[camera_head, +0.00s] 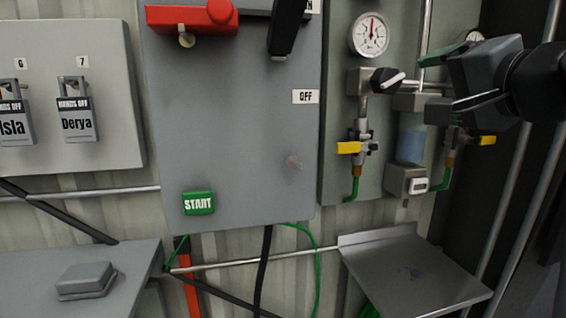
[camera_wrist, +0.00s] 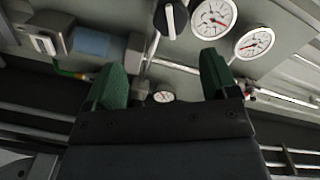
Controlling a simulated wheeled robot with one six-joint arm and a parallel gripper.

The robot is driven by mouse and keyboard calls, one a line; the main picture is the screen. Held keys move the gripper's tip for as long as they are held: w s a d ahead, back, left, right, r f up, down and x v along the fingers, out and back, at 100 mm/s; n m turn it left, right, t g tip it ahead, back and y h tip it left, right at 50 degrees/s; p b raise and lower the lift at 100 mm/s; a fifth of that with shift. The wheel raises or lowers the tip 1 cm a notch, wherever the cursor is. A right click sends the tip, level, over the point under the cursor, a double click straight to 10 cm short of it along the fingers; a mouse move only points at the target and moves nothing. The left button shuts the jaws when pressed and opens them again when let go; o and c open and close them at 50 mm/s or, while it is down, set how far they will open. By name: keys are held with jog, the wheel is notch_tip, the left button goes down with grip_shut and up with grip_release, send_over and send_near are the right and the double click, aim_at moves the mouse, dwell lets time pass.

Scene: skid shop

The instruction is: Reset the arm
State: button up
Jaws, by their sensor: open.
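My gripper (camera_wrist: 160,88) shows in the wrist view with its two green fingers spread apart and nothing between them. In the head view my arm's end (camera_head: 470,90) is at the upper right, in front of the valve panel, pointing left. Its fingertips are near the black valve knob (camera_head: 387,81) in the picture, but I cannot tell the depth between them. In the wrist view, gauges (camera_wrist: 213,17) and a black knob (camera_wrist: 171,18) lie beyond the fingers.
A grey cabinet (camera_head: 235,130) carries a red switch part (camera_head: 190,18) and a green START button (camera_head: 198,203). Padlocks (camera_head: 76,119) hang on the left board. A pressure gauge (camera_head: 370,35) and yellow-handled valve (camera_head: 349,147) sit on the right panel. Shelves stand lower left (camera_head: 60,260) and lower right (camera_head: 410,270).

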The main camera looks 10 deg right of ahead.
jog(key=w+a+f+n+g, duration=0.2)
jog(key=a+f+g, duration=0.15)
jog(key=f, duration=1.05)
jog(key=w+a+f+n+g, duration=0.2)
jog(key=w+f+g, duration=0.15)
jog(key=f, duration=0.95)
jog(key=s+a+f+n+g, duration=0.2)
jog(key=s+f, duration=0.1)
jog(key=f, duration=0.4)
jog(key=s+a+f+n+g+h, duration=0.1)
jog(key=s+a+f+n+g, duration=0.1)
jog(key=f, duration=0.5)
jog(key=s+a+f+n+g+h, duration=0.1)
jog(key=s+a+f+n+g, duration=0.1)
jog(key=f, duration=0.5)
jog(key=shift+s+f+n+g+p, duration=0.2)
jog(key=shift+s+n+g+p, duration=0.3)
jog(key=shift+s, duration=0.6)
